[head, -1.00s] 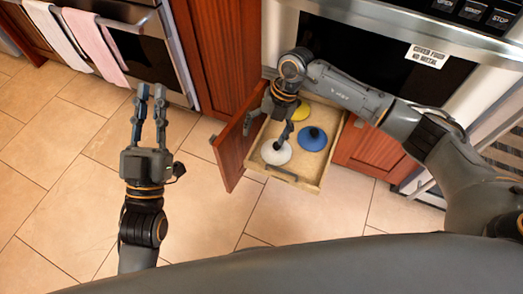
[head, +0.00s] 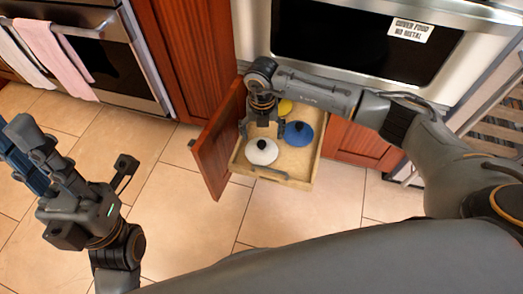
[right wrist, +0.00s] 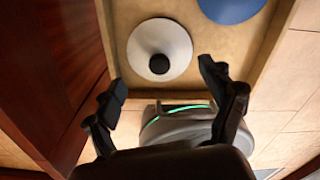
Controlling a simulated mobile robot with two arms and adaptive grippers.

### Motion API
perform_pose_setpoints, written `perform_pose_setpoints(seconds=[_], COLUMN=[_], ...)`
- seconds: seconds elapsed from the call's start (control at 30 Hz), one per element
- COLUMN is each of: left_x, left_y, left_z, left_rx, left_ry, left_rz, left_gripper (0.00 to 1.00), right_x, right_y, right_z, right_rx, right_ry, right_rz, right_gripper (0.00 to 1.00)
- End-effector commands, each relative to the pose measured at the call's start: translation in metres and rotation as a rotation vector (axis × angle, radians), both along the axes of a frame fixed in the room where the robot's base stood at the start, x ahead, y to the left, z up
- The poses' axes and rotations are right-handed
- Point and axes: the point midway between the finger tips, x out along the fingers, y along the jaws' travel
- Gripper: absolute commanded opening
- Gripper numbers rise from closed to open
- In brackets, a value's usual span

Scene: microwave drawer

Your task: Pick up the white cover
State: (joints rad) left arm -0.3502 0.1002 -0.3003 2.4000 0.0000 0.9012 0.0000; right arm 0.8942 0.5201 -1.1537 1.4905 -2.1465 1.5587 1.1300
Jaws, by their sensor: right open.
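The white cover (head: 262,152) is a round lid with a black knob. It lies in the open wooden drawer (head: 300,184), at its front left. It also shows in the right wrist view (right wrist: 178,36), just beyond the fingertips. My right gripper (head: 263,130) is over the drawer, behind the cover in the head view. Its fingers are apart and empty in the right wrist view (right wrist: 165,90), and they do not hold the knob. My left gripper (head: 18,135) is at the left edge, away from the drawer, its fingers apart with nothing between them.
A blue cover (head: 299,134) lies right of the white one. A yellow cover (head: 285,107) lies behind, partly hidden by my right arm. A red-brown cabinet door (head: 217,145) stands open along the drawer's left side. The microwave (head: 350,40) is above. The tiled floor in front is clear.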

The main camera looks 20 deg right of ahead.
Motion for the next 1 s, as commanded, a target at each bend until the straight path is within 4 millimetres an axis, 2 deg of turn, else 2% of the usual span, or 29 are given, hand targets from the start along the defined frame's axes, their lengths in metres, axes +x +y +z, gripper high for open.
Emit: perform_pose_setpoints(seconds=[0.17,0.3,0.4,0.63,0.67,1.0], left_x=[0.000,0.000,0.001,0.002,0.002,0.002], left_y=[0.000,0.000,0.000,-0.001,-0.001,-0.001], left_z=[-0.011,-0.025,-0.025,-0.023,-0.023,-0.023], left_rx=[0.000,0.000,0.002,0.003,0.003,0.003], left_ry=[-0.001,0.000,-0.010,-0.011,-0.011,-0.010], left_rz=[0.000,0.000,0.000,0.000,0.000,0.000], left_gripper=[0.17,0.17,0.17,0.17,0.17,0.17], right_x=[-0.002,-0.005,-0.004,-0.004,-0.004,-0.004], right_y=[0.001,0.003,0.003,0.003,0.003,0.003], right_z=[-0.018,-0.041,-0.051,-0.051,-0.051,-0.052], right_rx=[0.000,0.000,0.002,0.003,0.003,0.002], right_ry=[0.002,0.001,0.000,-0.002,-0.001,0.000], right_rz=[0.000,-0.001,0.000,0.000,0.000,0.000], right_gripper=[0.83,0.83,0.83,0.83,0.79,0.09])
